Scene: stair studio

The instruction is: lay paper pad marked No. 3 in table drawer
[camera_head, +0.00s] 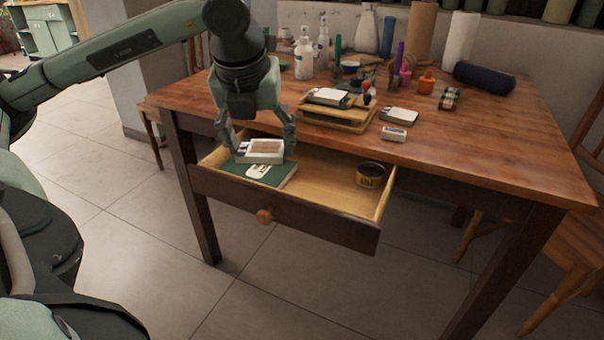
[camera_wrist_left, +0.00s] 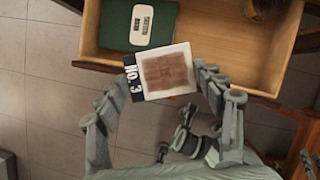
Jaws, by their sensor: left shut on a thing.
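The paper pad marked No. 3 (camera_head: 265,150) is white with a brown picture on its face and a dark strip. The label reads "NO. 3" in the left wrist view (camera_wrist_left: 168,72). My left gripper (camera_head: 262,146) is shut on it, with one finger at either side. The table drawer (camera_head: 325,182) is pulled open, its pale wooden inside showing. The pad is held roughly level at the drawer's left part, overlapping the green book in both views. I cannot tell how large the gap below it is. My right gripper is not in view.
A green book (camera_head: 270,176) with a pale label lies in the drawer's left part. A round dark tin (camera_head: 371,175) stands at its right end; the drawer floor between is bare. The tabletop (camera_head: 480,140) holds stacked trays (camera_head: 335,118), bottles, small pads and a dark cylinder (camera_head: 485,78).

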